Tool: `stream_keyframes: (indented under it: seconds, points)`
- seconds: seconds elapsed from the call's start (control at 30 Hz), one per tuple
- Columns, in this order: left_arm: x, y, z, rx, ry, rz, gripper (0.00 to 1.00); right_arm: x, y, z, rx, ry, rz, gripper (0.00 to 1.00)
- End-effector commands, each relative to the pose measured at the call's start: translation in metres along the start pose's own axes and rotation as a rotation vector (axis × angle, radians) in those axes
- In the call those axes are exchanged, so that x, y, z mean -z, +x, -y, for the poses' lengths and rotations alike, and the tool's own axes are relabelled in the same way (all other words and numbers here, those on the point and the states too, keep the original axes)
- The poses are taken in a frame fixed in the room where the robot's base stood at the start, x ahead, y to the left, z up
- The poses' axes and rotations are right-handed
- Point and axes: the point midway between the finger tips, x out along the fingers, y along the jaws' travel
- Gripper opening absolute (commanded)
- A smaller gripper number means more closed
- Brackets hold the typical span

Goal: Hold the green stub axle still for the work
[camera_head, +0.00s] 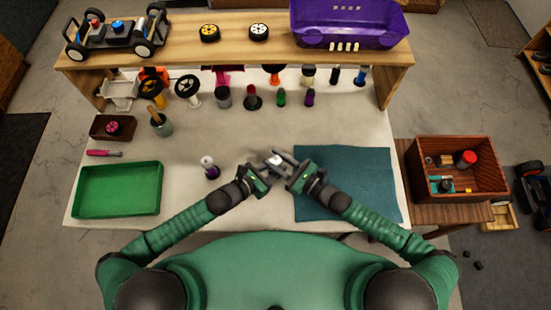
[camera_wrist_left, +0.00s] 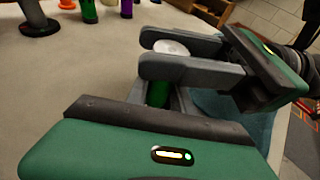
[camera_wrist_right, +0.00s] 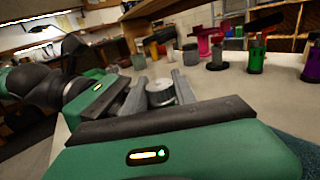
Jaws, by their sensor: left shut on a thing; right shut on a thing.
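My two grippers meet over the front middle of the bench. The green stub axle shows as a green upright piece (camera_wrist_left: 158,93) in the left wrist view, mostly hidden by fingers. A silver round piece (camera_wrist_left: 171,47) sits at its top; it also shows in the right wrist view (camera_wrist_right: 160,92) and as a pale spot in the head view (camera_head: 275,160). My left gripper (camera_head: 265,167) is shut on the green axle. My right gripper (camera_head: 282,160) is shut at the silver piece, its fingers on either side. I cannot tell how the two pieces join.
A teal mat (camera_head: 360,185) lies under and right of my right arm. A white and dark bottle-like part (camera_head: 209,167) stands left of my left gripper. A green tray (camera_head: 118,190) lies at left. Several coloured parts stand behind, below a wooden shelf (camera_head: 180,50).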

Motion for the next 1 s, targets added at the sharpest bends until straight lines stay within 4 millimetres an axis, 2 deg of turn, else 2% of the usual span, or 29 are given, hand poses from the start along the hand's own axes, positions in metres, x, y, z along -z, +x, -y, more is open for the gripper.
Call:
stream_keyframes:
  seconds: [0.23, 0.7, 0.73, 0.87, 1.0]
  points:
    - [-0.0012, -0.0002, -0.0023, -0.004, 0.001, 0.003, 0.0, 0.0015, 0.0009, 0.0018, 0.072, 0.001, -0.007, 0.0]
    - [-0.0007, -0.0006, -0.0015, -0.003, 0.001, 0.002, 0.0, 0.0002, 0.0006, 0.0049, 0.09, -0.003, -0.007, 0.0]
    - [-0.0007, -0.0006, -0.0015, -0.003, 0.001, 0.002, 0.0, 0.0002, 0.0005, 0.005, 0.09, -0.003, -0.007, 0.35]
    - [-0.0006, -0.0005, -0.0014, -0.003, 0.001, 0.001, 0.0, 0.0, 0.0007, 0.0045, 0.089, -0.003, -0.006, 0.52]
    - [-0.0006, -0.0005, -0.0013, -0.003, 0.001, 0.001, 0.0, -0.0004, 0.001, 0.0036, 0.087, -0.002, -0.005, 0.54]
